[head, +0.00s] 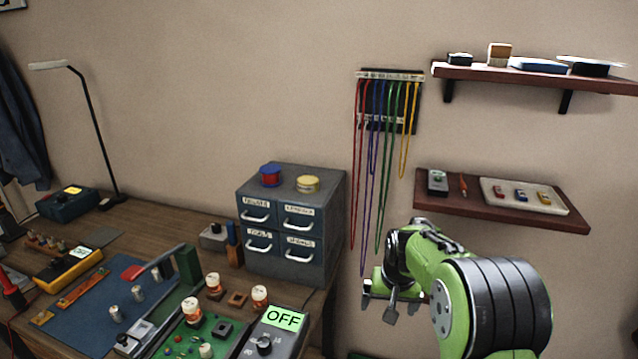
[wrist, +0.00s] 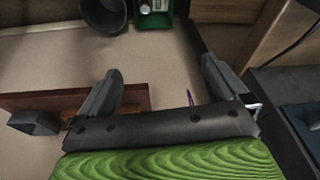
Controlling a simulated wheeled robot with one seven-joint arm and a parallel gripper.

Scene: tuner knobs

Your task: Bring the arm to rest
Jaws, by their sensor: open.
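My gripper (head: 390,305) hangs at the end of my green and black arm, right of the workbench and below the hanging cables, in front of the wall. In the wrist view my gripper (wrist: 160,68) has its two dark fingers spread wide, with only a plain beige surface between the tips. It is open and holds nothing. The arm is bent, and its thick black-ringed joint fills the lower right of the head view. In the head view the fingers are small and partly hard to make out.
The workbench (head: 150,215) carries a grey drawer cabinet (head: 325,215), a green circuit board (head: 185,335) and a box reading OFF (head: 285,318). Cables (head: 380,150) hang from a wall rack. A lower shelf (head: 455,208) and upper shelf (head: 590,84) stick out at right.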

